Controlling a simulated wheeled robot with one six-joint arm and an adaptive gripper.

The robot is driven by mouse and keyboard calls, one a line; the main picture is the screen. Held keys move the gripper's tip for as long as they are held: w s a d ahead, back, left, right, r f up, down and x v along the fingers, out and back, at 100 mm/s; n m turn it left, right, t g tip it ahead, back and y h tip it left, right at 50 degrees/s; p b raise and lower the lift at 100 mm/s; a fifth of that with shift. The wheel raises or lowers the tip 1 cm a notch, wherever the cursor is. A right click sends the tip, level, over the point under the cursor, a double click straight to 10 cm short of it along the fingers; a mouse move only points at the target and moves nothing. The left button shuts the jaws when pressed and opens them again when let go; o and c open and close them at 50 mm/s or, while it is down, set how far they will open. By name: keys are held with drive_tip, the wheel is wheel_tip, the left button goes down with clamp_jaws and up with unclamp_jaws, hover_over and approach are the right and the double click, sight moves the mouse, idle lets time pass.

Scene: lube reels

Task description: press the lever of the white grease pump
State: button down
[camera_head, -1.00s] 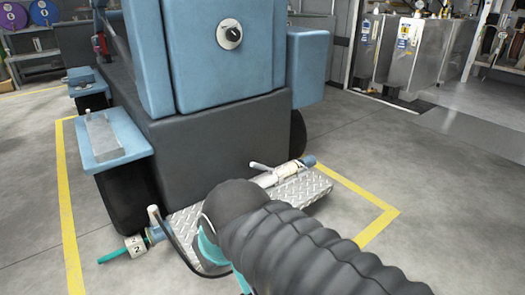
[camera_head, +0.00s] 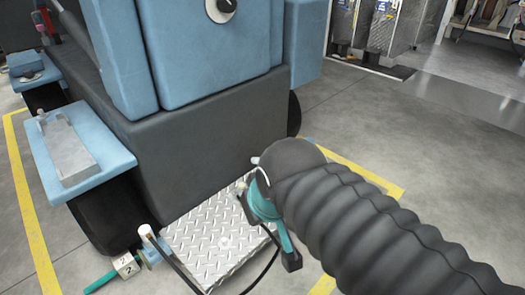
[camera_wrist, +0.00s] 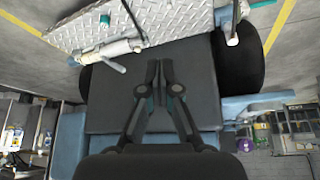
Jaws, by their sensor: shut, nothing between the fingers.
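The white grease pump (camera_wrist: 112,50) lies along the edge of the diamond-plate step (camera_wrist: 185,18) in the wrist view, left of my gripper. Its pale lever (camera_wrist: 115,67) sticks out beside it. In the head view my arm hides the pump's body; a small white lever end (camera_head: 255,160) shows beside my arm. My gripper (camera_wrist: 159,62) is shut and empty, its fingertips pointing toward the plate, seemingly to the right of the lever in the wrist view. Whether it touches anything cannot be told.
A black hose (camera_head: 180,268) crosses there. The large blue and grey machine (camera_head: 205,150) rises behind the plate. Floor at right is open.

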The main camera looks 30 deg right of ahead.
drive_tip(key=w+d+r+m+g+p, duration=0.1)
drive_tip(key=w+d+r+m+p, duration=0.15)
drive_tip(key=w, duration=0.45)
drive_tip(key=w+d+r+m+h+p, duration=0.1)
drive_tip(key=w+d+m, duration=0.2)
drive_tip(key=w, duration=0.4)
drive_tip(key=w+d+r+m+g+p, duration=0.1)
drive_tip(key=w+d+m+p, duration=0.15)
drive_tip(key=w, duration=0.35)
drive_tip(key=w+d+f+m+p, duration=0.2)
drive_tip(key=w+d+f+m, duration=0.1)
drive_tip(key=w+d+f, duration=0.2)
drive_tip(key=w+d+f+m+g+p, duration=0.1)
drive_tip(key=w+d+f+m, duration=0.3)
drive_tip(key=w, duration=0.6)
drive_tip(key=d, duration=0.2)
drive_tip(key=shift+w+d+f+m+h+p, duration=0.2)
drive_tip(key=shift+d+f+m+h+p, duration=0.1)
drive_tip(key=shift+d+f+p, duration=0.1)
drive_tip(key=shift+f, duration=0.1)
drive_tip(key=x, duration=0.4)
drive_tip(key=a+x, duration=0.1)
drive_tip(key=x, duration=0.2)
drive_tip(key=a+x, duration=0.1)
drive_tip(key=x, duration=0.3)
drive_tip(key=shift+s+d+f+b, duration=0.1)
drive_tip(key=shift+s+f+b, duration=0.25)
drive_tip(key=shift+f, duration=0.25)
drive_tip(key=shift+a+f, duration=0.4)
drive_tip(key=shift+f, duration=0.1)
